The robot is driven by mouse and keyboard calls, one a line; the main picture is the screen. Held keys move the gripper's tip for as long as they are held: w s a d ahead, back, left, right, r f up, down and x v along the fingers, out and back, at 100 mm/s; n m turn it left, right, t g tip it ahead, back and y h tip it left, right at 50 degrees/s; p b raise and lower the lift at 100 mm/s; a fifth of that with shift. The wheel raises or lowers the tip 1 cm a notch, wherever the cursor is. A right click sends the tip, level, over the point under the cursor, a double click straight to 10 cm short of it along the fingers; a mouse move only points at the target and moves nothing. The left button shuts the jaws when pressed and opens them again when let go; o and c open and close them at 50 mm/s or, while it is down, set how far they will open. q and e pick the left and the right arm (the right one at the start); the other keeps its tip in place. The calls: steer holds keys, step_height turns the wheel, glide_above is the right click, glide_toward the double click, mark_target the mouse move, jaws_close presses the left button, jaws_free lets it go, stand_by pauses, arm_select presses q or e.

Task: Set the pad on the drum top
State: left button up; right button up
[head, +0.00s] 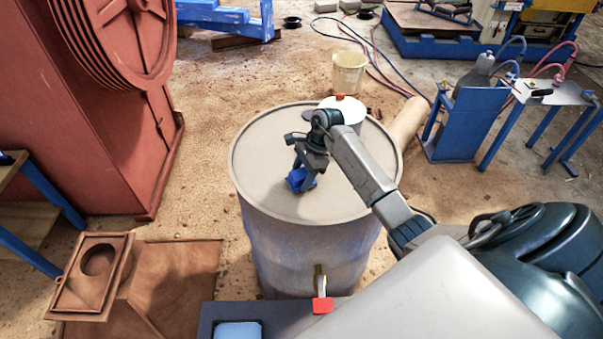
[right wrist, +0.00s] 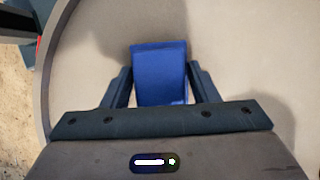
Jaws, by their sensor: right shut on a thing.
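The drum (head: 310,240) is a grey upright barrel with a flat, rimmed top (head: 262,160). The pad is a small blue block (head: 299,181) at the middle of the drum top in the head view. It also shows as a blue block (right wrist: 160,75) between the fingers in the right wrist view. My right gripper (head: 304,172) reaches down over the drum top and is shut on the pad. The pad is at or just above the top; I cannot tell if it touches. My left gripper is not in view.
A white can (head: 343,113) with a red cap stands on the drum's far rim. A red machine (head: 100,110) stands left, a blue bench (head: 545,95) right.

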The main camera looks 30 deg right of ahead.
steer(key=shift+w+f, duration=0.1)
steer(key=shift+f, duration=0.1)
steer(key=o, duration=0.9)
steer(key=shift+r, duration=0.1)
steer(key=shift+d+r, duration=0.15)
steer(key=shift+r, duration=0.05)
steer(key=b+v, duration=0.5)
steer(key=v, duration=0.6)
steer(key=shift+r, duration=0.4)
